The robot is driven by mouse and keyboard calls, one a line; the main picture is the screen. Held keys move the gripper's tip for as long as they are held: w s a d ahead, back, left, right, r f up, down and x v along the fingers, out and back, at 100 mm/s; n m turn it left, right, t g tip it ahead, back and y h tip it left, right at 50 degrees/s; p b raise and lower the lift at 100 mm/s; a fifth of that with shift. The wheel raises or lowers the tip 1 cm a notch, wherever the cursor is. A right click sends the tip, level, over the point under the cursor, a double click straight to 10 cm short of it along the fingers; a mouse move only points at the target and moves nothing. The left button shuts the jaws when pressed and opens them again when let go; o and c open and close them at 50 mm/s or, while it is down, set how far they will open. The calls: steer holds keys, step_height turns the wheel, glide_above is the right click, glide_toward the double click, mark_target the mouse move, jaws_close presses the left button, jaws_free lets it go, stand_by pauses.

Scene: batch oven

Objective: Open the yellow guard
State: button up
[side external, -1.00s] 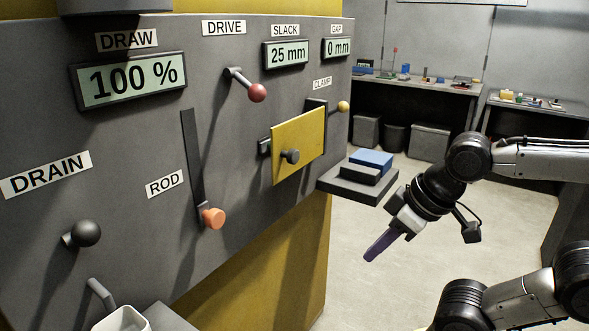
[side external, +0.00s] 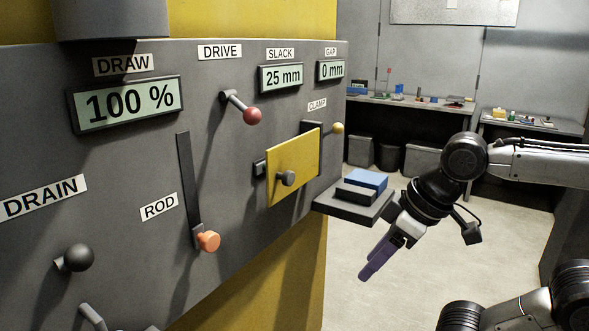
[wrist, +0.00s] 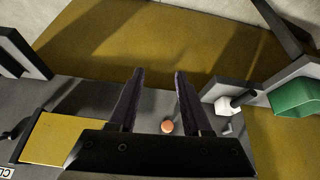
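The yellow guard (side external: 294,165) is a flat yellow plate on the grey panel, under the CLAMP label, with a dark round knob (side external: 287,179) on its face. It sits flat against the panel and looks shut. The guard also shows at the lower left of the wrist view (wrist: 52,138). My gripper (side external: 371,268) is in front of the panel, to the right of and below the guard, and apart from it. In the wrist view its two dark fingers (wrist: 158,75) are spread with nothing between them.
A ledge with blue and dark blocks (side external: 362,190) juts out just right of the guard. A yellow-tipped clamp lever (side external: 337,128), a red drive lever (side external: 252,115) and an orange rod knob (side external: 208,240) stick out nearby. The floor behind my gripper is clear.

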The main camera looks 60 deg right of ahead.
steer(key=o, duration=0.3)
steer(key=w+r, duration=0.3)
steer(key=r, duration=0.4)
steer(key=shift+w+n, duration=0.15)
steer(key=shift+n, duration=0.15)
steer(key=w+d+r, duration=0.4)
steer(key=w+r, duration=0.2)
steer(key=r, duration=0.1)
steer(key=w+d+r, duration=0.4)
steer(key=w+r, duration=0.2)
steer(key=w, duration=0.1)
steer(key=w+d+f+m+g, duration=0.1)
steer(key=w+d+f+m, duration=0.1)
steer(key=w+d, duration=0.15)
steer(key=x, duration=1.3)
steer(key=shift+s+d, duration=0.15)
steer(key=shift+d, duration=0.15)
steer(key=shift+c, duration=0.3)
jaws_close()
